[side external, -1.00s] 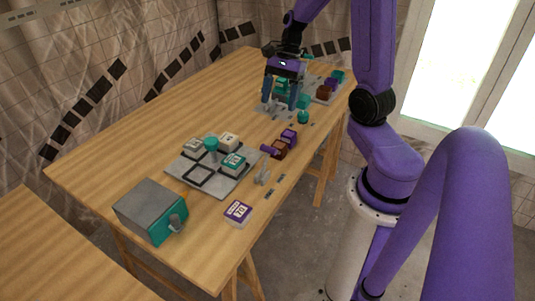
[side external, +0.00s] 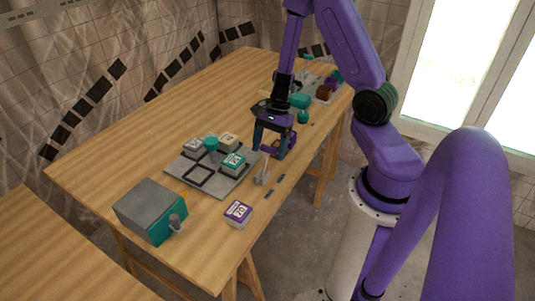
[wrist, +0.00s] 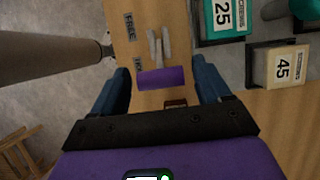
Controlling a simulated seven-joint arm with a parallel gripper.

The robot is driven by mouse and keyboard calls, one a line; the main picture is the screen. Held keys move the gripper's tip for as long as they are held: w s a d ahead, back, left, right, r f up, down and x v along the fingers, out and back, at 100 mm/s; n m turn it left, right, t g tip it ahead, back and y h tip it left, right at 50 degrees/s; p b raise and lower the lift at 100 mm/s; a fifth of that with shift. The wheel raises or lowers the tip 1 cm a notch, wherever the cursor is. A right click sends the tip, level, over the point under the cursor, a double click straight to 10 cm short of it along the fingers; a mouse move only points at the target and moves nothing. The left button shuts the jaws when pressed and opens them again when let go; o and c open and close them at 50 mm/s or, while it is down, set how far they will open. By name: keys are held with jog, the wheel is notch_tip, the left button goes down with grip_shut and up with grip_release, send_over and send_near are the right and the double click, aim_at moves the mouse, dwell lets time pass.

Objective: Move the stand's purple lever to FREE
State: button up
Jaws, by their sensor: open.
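The stand's purple lever (wrist: 162,78) lies crosswise between my open fingers in the wrist view, with a gap on each side. Beyond it are the stand's two pale grey uprights (wrist: 160,45), which show as a small grey fork (side external: 262,176) in the side view. A FREE label (wrist: 130,27) lies on the table left of the uprights; a second label (wrist: 138,65) nearer the lever is only partly readable. My gripper (side external: 271,152) points down over the lever, is open and holds nothing. In the side view it mostly hides the lever.
A dark red block (wrist: 176,103) shows partly behind the lever. A grey-teal box (side external: 152,212) and purple-white block (side external: 238,213) stand nearer the camera.

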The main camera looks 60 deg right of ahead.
aim_at(266, 161)
jog(key=shift+x, duration=1.25)
